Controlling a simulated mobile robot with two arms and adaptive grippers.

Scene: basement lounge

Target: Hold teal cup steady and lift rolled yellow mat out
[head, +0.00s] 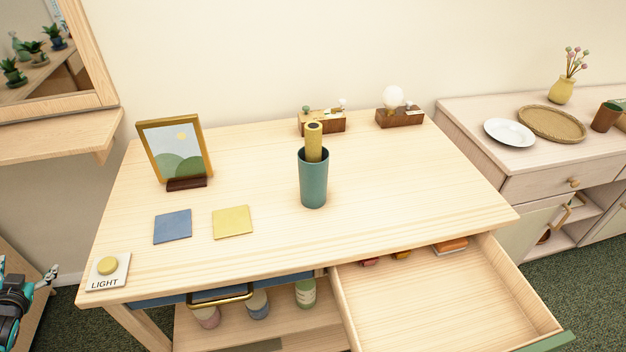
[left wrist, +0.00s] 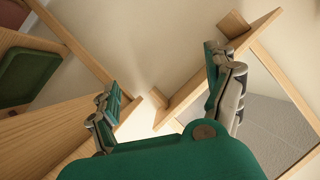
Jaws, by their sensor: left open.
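The teal cup (head: 313,185) stands upright on the light wooden table (head: 400,190). The rolled yellow mat (head: 313,142) stands in the cup, and its upper part sticks out above the rim. The mat's lower part is hidden inside the cup. My left gripper (head: 46,280) is at the lower left edge of the head view, left of the table and well away from the cup. In the left wrist view my left gripper (left wrist: 168,88) is open, with nothing between its fingers. My right gripper is not in view.
A picture frame (head: 177,152), blue square (head: 173,226), yellow square (head: 232,222) and light switch (head: 108,272) are on the table. An open drawer (head: 440,300) juts out at front right. Table space right of the cup is clear.

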